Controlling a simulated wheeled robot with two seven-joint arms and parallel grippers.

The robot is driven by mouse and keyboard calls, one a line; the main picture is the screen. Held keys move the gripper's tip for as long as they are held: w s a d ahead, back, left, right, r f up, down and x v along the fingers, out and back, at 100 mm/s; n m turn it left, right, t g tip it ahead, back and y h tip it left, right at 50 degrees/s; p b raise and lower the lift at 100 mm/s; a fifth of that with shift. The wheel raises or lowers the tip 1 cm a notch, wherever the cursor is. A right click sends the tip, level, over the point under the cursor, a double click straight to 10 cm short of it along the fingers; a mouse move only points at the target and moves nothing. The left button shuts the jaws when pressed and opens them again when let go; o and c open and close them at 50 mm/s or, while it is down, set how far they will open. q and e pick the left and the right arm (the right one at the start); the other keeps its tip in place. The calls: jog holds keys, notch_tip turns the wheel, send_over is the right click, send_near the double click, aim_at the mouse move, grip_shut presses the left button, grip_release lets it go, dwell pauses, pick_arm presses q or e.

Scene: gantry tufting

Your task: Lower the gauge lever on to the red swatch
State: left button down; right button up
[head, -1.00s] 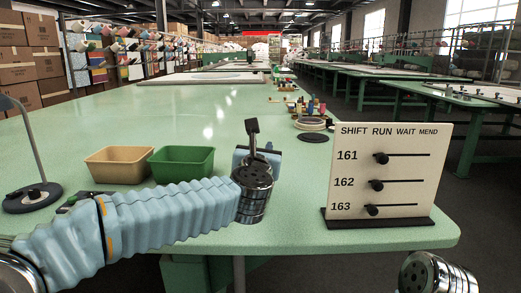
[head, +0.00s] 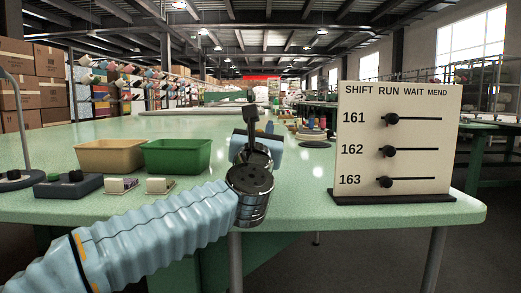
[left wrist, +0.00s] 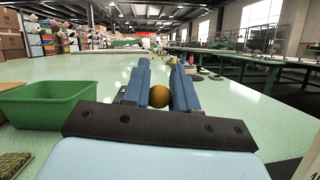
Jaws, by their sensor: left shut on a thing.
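My left gripper (head: 262,140) is over the table, right of the green bin, its blue fingers partly hidden behind my own wrist in the head view. The left wrist view shows my left gripper (left wrist: 160,78) shut on a round orange-brown knob (left wrist: 159,96) held between two blue fingers. This may be the gauge lever's knob; the lever's arm is hidden. I cannot make out a red swatch in either view. My right gripper is not in view.
A green bin (head: 178,157) and a tan bin (head: 111,156) stand left of my gripper. Small pale blocks (head: 160,186) and a dark button box (head: 68,186) lie in front. An upright slider board (head: 396,105) stands at right on the green table (head: 290,185).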

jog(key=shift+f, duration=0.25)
pick_arm(q)
jog(key=c, duration=1)
grip_release()
jog(key=shift+s, duration=0.1)
jog(key=shift+s+a+f, duration=0.1)
jog(key=shift+s+f, duration=0.05)
jog(key=shift+s, duration=0.1)
jog(key=b+v, duration=0.2)
jog(key=v, duration=1.1)
jog(key=shift+f+b, duration=0.1)
jog(key=shift+b, duration=0.3)
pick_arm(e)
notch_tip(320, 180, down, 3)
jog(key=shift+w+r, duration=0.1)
